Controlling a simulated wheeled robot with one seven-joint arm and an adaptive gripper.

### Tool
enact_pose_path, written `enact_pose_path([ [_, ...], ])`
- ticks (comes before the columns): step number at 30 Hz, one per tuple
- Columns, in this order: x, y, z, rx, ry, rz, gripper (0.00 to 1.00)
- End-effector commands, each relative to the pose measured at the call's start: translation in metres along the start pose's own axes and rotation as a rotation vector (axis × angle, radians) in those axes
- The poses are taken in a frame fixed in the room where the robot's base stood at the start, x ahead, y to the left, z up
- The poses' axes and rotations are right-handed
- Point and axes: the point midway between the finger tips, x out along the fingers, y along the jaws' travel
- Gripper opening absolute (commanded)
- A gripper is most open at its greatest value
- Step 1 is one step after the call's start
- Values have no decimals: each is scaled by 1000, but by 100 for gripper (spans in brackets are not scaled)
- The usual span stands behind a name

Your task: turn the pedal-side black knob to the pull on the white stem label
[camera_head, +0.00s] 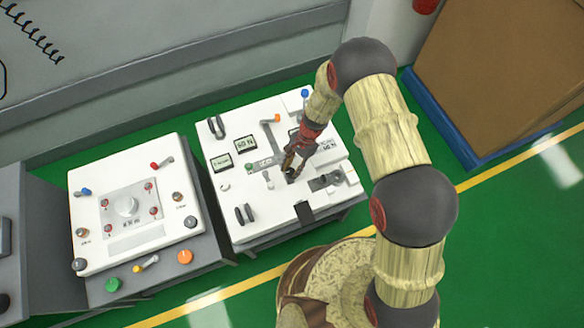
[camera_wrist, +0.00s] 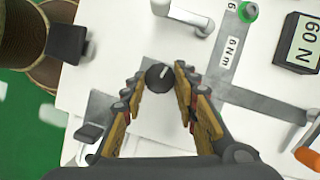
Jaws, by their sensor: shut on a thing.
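The small round black knob (camera_wrist: 158,78) sits on the white panel in the wrist view, with a short pale pointer line towards its upper right. My gripper (camera_wrist: 159,75) has its two fingertips on either side of the knob, closed on it. In the head view my gripper (camera_head: 291,171) reaches down onto the panel and mostly hides the knob. A black pedal-like pad (camera_wrist: 67,42) is to the left of the knob in the wrist view. A white stem (camera_wrist: 197,20) lies above the knob. I cannot make out which mark is the pull label.
A grey strip (camera_wrist: 262,101) with a green knob (camera_wrist: 247,12) and "6 Nm" labels runs to the right. A "60 N" display block (camera_wrist: 298,42) and an orange handle (camera_wrist: 308,156) stand beyond it. A second white panel (camera_head: 90,237) is at left in the head view.

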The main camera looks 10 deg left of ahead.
Motion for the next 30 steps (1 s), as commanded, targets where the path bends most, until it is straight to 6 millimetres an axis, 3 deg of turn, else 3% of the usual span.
enact_pose_path([
  [12,0,-1,0,-67,0,26,4],
  [13,0,-1,0,-67,0,26,31],
  [22,0,-1,0,-66,0,26,48],
  [30,0,-1,0,-66,0,26,48],
])
